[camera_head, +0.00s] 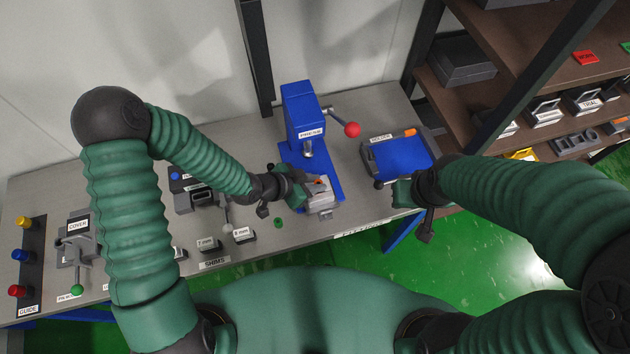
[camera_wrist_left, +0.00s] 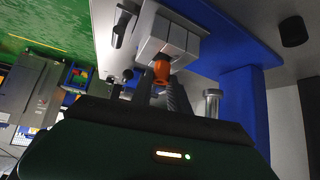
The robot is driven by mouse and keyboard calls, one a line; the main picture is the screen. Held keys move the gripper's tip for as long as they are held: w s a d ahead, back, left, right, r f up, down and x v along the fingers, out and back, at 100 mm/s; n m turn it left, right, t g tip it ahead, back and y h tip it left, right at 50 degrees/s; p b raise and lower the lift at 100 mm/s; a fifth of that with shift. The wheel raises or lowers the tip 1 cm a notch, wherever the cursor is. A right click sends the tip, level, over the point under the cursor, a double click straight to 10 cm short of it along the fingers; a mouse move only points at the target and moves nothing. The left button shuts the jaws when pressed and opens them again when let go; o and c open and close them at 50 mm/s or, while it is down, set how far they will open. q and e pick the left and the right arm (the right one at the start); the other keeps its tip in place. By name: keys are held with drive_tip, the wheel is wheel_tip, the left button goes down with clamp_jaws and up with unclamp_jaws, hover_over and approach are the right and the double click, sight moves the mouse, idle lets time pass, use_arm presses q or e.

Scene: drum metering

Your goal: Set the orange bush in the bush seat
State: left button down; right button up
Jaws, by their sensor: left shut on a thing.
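The orange bush (camera_wrist_left: 161,70) is between the fingertips of my left gripper (camera_wrist_left: 163,84) in the left wrist view. It is right by a light grey block (camera_wrist_left: 168,38); I cannot tell whether it touches the block or sits in it. In the head view, the bush (camera_head: 319,182) is a small orange spot at my left gripper (camera_head: 313,184), above the grey block (camera_head: 322,205) on the blue press base. The bush seat cannot be told apart clearly. My right gripper (camera_head: 405,192) is by the front left of a blue tray; its fingers are unclear.
The blue press (camera_head: 303,112), with a red-knobbed lever (camera_head: 351,129), stands behind the block. A blue tray (camera_head: 398,160) is at its right. Shim blocks (camera_head: 243,235) and a small green ring (camera_head: 278,222) lie left, near the bench's front edge. Shelves (camera_head: 545,75) stand at right.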

use_arm(q)
drive_tip(key=shift+f+b, duration=0.7)
drive_tip(key=shift+f, duration=0.15)
drive_tip(key=c, duration=1.2)
unclamp_jaws()
drive_tip(key=p+v, duration=0.4)
drive_tip(key=v, duration=1.2)
drive_tip(key=shift+a+r, duration=0.25)
drive_tip(key=shift+a, duration=0.05)
drive_tip(key=shift+s, duration=0.1)
